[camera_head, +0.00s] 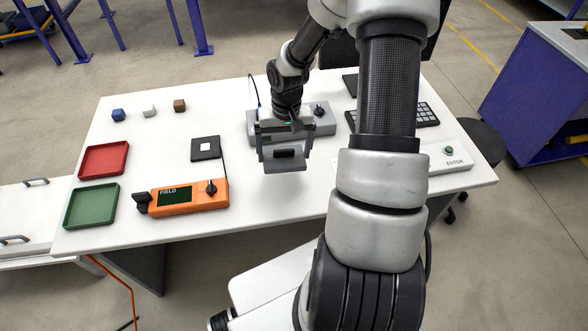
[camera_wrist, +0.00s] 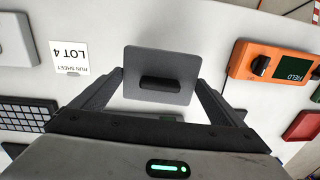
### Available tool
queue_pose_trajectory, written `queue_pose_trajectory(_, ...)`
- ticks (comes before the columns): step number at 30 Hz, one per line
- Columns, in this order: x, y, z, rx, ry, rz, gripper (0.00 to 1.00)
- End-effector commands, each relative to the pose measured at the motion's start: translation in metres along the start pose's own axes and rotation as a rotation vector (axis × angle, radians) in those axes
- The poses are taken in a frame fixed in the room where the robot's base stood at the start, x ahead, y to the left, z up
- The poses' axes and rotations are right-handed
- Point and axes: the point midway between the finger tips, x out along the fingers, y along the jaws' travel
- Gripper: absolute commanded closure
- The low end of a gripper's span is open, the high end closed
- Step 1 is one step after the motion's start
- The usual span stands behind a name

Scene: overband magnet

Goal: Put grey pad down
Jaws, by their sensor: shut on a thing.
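The grey pad (camera_wrist: 160,58) is a flat square plate with a black bar handle across its middle. In the wrist view it sits between the two fingers of my gripper (camera_wrist: 160,84), which is shut on its left and right edges. In the head view my gripper (camera_head: 284,146) points down over the front middle of the white table, with the grey pad (camera_head: 285,166) between its fingers. I cannot tell whether the pad's underside touches the table.
An orange field meter (camera_head: 180,197) lies to the left, with a black-framed white square (camera_head: 206,148) behind it. Red (camera_head: 104,160) and green (camera_head: 92,206) trays and three small cubes are farther left. A grey device (camera_head: 320,124) stands behind my gripper. A LOT 4 sheet (camera_wrist: 70,57) shows in the wrist view.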

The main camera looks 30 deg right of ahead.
Motion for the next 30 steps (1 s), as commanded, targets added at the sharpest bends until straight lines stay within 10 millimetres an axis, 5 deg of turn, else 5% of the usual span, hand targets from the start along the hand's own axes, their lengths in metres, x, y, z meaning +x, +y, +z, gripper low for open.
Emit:
queue_pose_trajectory(5,-0.011,0.024,0.011,-0.033,-0.003,0.055,0.28)
queue_pose_trajectory(13,0.038,0.029,0.012,-0.037,-0.005,0.059,0.28)
queue_pose_trajectory(30,0.085,0.031,0.011,-0.035,0.001,0.058,0.28)
